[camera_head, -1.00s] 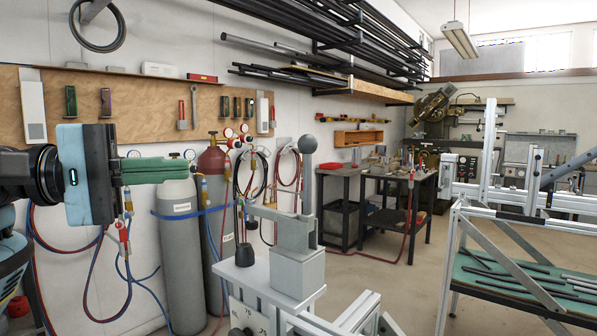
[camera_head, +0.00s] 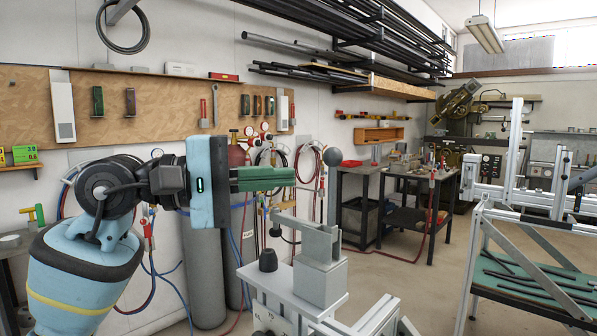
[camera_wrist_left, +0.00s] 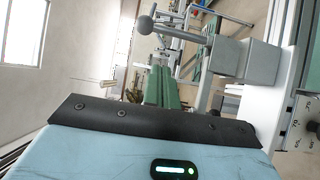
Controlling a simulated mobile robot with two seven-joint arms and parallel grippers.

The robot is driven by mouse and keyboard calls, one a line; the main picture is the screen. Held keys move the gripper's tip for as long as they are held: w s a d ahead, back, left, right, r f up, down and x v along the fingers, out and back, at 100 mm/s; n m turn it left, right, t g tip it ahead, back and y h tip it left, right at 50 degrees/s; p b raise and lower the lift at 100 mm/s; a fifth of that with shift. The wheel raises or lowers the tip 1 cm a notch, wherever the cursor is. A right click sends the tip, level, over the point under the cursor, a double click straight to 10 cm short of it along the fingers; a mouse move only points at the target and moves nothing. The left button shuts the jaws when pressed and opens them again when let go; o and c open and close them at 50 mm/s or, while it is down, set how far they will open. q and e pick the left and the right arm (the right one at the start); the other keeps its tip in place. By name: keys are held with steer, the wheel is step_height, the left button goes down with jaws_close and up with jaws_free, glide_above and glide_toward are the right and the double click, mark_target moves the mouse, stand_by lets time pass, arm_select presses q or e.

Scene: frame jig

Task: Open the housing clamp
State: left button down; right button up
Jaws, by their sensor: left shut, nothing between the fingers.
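The housing clamp (camera_head: 318,270) is a grey block on a light metal stand, with an upright lever topped by a grey ball knob (camera_head: 332,157). A flat arm reaches left from the block, near a black cone-shaped foot (camera_head: 268,260). My left gripper (camera_head: 290,178) has green fingers, shut and empty. In the head view its tips are left of the lever, a little below knob height, with a visible gap. The left wrist view shows the green fingers (camera_wrist_left: 160,86) beside the ball knob (camera_wrist_left: 145,24) and the block (camera_wrist_left: 262,62). My right gripper is in neither view.
Gas cylinders (camera_head: 203,270) with hoses stand behind my left arm by the wall. A dark workbench (camera_head: 362,190) is further back. A metal frame cart (camera_head: 475,260) with rods stands at the right. Open floor lies between the stand and the cart.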

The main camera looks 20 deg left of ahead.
mark_target(332, 190)
arm_select(q)
steer(key=shift+s+d+p, duration=0.15)
steer(key=shift+d+p, duration=0.05)
steer(key=shift+d, duration=0.85)
steer(key=shift+s+d+p, duration=0.15)
steer(key=shift+d, duration=0.85)
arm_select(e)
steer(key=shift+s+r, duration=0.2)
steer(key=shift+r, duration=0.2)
arm_select(q)
steer(key=shift+s+d+r+m+p, duration=0.1)
steer(key=shift+d+r+m+p, duration=0.1)
steer(key=shift+m+p, duration=0.1)
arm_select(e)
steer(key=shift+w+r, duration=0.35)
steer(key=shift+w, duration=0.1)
